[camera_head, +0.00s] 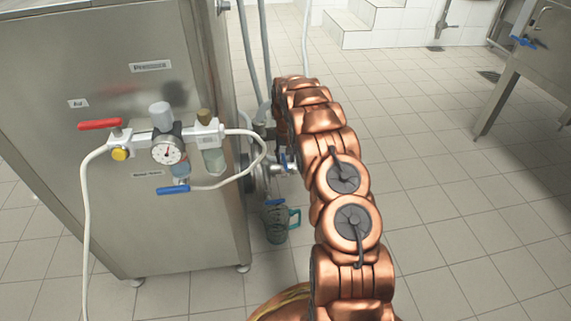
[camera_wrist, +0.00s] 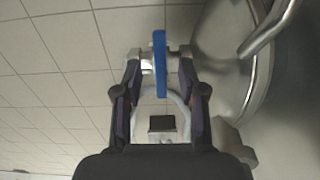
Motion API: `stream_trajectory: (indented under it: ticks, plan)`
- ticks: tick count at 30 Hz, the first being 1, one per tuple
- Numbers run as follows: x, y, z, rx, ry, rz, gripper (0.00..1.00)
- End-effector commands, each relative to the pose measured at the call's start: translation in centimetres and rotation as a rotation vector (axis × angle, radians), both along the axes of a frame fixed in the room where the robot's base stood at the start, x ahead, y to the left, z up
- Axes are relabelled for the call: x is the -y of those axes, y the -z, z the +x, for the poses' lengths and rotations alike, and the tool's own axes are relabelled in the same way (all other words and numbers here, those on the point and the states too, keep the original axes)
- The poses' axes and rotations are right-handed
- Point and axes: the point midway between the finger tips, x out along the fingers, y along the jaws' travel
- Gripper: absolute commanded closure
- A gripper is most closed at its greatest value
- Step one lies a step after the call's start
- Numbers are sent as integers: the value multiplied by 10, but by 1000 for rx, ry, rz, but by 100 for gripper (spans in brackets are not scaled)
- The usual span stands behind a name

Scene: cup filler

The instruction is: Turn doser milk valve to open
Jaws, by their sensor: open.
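A blue valve handle (camera_wrist: 160,64) stands upright in the wrist view, on a pale metal valve body (camera_wrist: 143,59). My gripper (camera_wrist: 160,74) is open, with one finger on each side of the handle's lower part. Gaps show between the fingers and the handle, so it is not gripped. In the head view a blue handle (camera_head: 283,160) shows beside the pipework at the right of the steel cabinet, partly behind my arm. My gripper is mostly hidden there.
A steel cabinet (camera_head: 200,235) carries a gauge (camera_head: 168,150), a red lever (camera_head: 100,124) and a blue lever (camera_head: 173,190). A teal cup (camera_head: 275,228) is below the pipework. A rounded steel vessel (camera_wrist: 225,65) is close at right in the wrist view. Tiled floor (camera_head: 440,200) is clear at right.

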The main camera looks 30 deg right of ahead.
Motion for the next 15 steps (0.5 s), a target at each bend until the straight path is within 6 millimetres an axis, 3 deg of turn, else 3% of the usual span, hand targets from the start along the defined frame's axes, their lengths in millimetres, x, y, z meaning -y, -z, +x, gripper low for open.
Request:
stream_trajectory:
  ticks: [1,6,15]
  plan:
    - [0,11,-1,-2,1,1,59]
    - [0,25,0,0,-1,-1,59]
    - [0,25,0,1,-1,-2,61]
